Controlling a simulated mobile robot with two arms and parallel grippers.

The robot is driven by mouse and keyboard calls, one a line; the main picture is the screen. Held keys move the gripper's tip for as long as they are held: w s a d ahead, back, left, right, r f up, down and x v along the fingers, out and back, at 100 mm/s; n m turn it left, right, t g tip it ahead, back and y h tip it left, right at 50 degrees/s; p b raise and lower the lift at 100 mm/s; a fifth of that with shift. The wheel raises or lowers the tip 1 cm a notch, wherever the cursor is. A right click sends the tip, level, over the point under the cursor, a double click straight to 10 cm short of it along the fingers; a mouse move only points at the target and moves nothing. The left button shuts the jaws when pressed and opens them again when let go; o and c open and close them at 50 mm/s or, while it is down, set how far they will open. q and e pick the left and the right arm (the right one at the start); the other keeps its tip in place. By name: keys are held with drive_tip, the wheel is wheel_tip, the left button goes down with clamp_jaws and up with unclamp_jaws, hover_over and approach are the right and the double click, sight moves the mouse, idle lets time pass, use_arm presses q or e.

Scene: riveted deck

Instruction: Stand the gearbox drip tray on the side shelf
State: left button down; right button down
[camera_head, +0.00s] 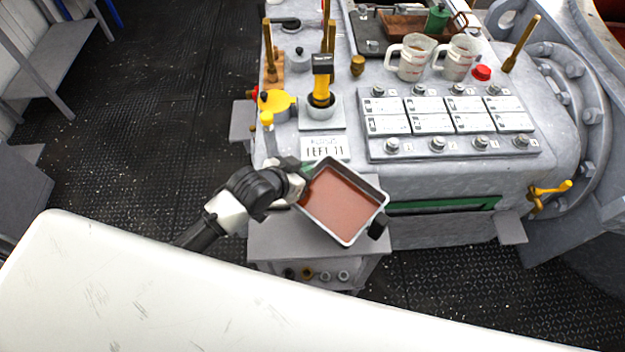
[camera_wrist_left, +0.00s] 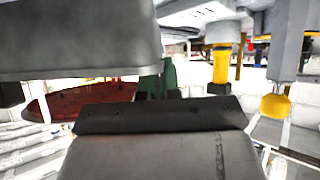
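The gearbox drip tray (camera_head: 327,230) is a grey rectangular pan with reddish-brown liquid in it. It lies turned at an angle in the head view, with a black handle (camera_head: 379,226) at its right end. My left gripper (camera_head: 303,172) is at the tray's upper-left end and looks shut on it; the hold itself is partly hidden. The side shelf (camera_head: 275,238) is a grey ledge at the machine's near left. The tray overlaps it in the picture; I cannot tell whether they touch. The left wrist view shows a dark gripper part (camera_wrist_left: 160,117) up close. My right gripper is not in view.
The grey machine top carries a yellow-handled lever (camera_head: 321,85), a yellow can (camera_head: 276,104), two measuring jugs (camera_head: 413,58) and a labelled panel (camera_head: 445,122). A lower level under the shelf holds small round parts (camera_head: 308,273). A white surface (camera_head: 180,290) fills the front. Dark floor lies open at left.

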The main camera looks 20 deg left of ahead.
use_arm(q)
drive_tip(key=shift+w+d+f, duration=0.7)
drive_tip(key=shift+d, duration=0.25)
wheel_tip(320, 180, down, 4)
drive_tip(key=shift+r, duration=0.1)
drive_tip(key=c, duration=1.4)
unclamp_jaws()
drive_tip(key=shift+o, duration=0.2)
